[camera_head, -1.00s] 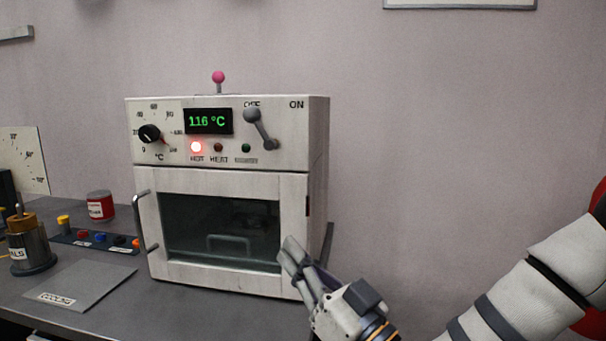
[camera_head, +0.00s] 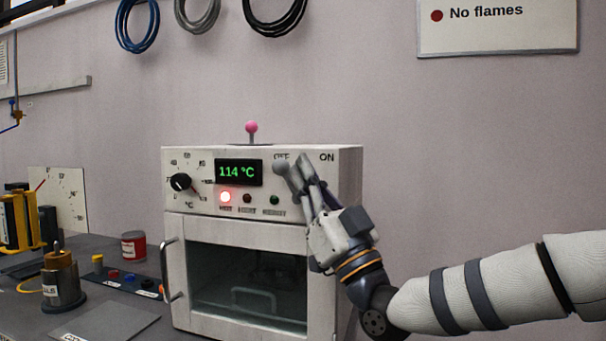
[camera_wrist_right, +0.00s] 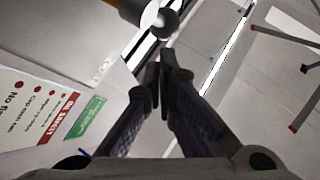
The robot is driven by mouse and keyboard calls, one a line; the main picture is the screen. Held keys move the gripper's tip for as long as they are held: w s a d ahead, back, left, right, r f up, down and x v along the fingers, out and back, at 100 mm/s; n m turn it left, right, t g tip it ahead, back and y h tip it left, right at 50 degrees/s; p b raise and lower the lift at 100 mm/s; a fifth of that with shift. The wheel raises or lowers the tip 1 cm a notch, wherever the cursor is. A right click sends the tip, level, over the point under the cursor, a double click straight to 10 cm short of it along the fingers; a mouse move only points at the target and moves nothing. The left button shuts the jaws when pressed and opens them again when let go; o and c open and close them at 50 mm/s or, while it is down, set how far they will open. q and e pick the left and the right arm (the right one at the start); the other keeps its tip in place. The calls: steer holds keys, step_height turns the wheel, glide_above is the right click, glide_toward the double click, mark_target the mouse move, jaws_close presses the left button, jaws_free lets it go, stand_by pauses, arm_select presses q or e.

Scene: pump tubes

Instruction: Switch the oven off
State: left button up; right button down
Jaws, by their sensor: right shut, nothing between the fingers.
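The white oven (camera_head: 350,190) stands on the bench, with a green display reading 114 °C. Its red lamp (camera_head: 225,197) is lit; the two lamps to its right look dark. The grey switch lever (camera_head: 281,169) has its upper end under the "OFF" label, left of "ON"; my fingers partly hide the rest. My right gripper (camera_head: 302,168) is shut and empty in front of the panel, close beside the lever. I cannot tell whether they touch. In the right wrist view the closed fingertips (camera_wrist_right: 164,75) are just below a rounded grey part. My left gripper is out of view.
The oven door is shut, with a handle (camera_head: 168,270) at its left. A pink-knobbed stick (camera_head: 252,128) rises from the oven top. A red can (camera_head: 133,245) and other bench items stand left.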

steer(key=shift+w+a, duration=0.25)
steer(key=shift+w, duration=0.1)
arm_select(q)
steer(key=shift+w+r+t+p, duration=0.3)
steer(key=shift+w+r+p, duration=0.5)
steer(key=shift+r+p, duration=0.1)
arm_select(e)
steer(key=shift+w+a+r+n+g, duration=0.15)
steer(key=shift+a+n+g, duration=0.45)
steer(key=shift+n+g, duration=0.35)
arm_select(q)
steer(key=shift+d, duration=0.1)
